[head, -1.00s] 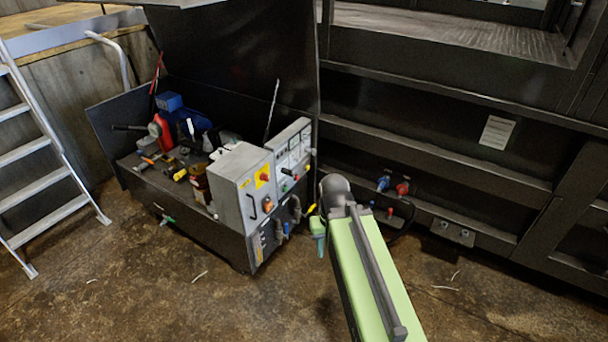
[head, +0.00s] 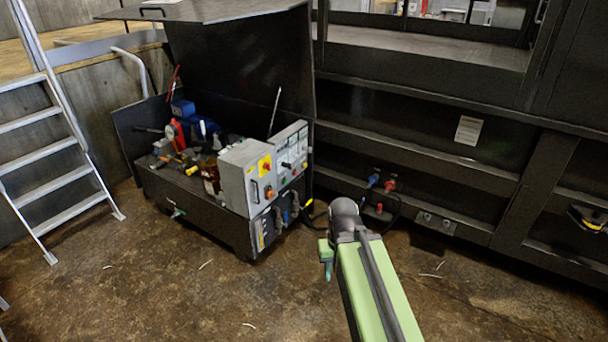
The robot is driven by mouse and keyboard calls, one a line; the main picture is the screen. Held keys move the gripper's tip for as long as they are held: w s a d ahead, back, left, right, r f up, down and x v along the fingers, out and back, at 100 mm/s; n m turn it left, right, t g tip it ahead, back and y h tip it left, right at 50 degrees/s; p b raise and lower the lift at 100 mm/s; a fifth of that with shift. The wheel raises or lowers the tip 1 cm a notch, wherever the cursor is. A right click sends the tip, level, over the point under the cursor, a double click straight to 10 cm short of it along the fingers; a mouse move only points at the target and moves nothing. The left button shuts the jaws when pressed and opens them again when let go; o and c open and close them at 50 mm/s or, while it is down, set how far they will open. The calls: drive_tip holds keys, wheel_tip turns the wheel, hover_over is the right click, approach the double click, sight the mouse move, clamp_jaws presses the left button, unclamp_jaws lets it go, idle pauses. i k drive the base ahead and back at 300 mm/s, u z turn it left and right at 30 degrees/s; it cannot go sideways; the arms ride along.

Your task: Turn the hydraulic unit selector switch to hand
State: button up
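The hydraulic unit (head: 200,214) is a dark open-lidded cabinet left of centre in the head view. On its right front stands a grey control box (head: 236,185) with a red knob on a yellow plate, and a lighter panel (head: 289,150) with small switches and buttons. The selector switch is too small to tell apart from the other controls. My arm reaches up from the bottom right. My gripper (head: 326,262) shows partly as a green piece at the arm's far end, to the right of and apart from the cabinet. Its fingers cannot be made out clearly.
The dark compactor wall (head: 420,130) fills the right and back, with blue and red couplings (head: 382,183) low down. A metal ladder (head: 55,150) stands at the left. The raised lid (head: 225,10) overhangs the unit. The brown floor in front is mostly clear.

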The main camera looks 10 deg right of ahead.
sight(286, 165)
drive_tip(key=u, duration=0.25)
drive_tip(key=i, duration=0.9)
drive_tip(key=u, duration=1.3)
drive_tip(key=k, duration=0.75)
drive_tip(key=z, duration=0.4)
drive_tip(key=i, duration=1.45)
drive_tip(key=u, duration=0.1)
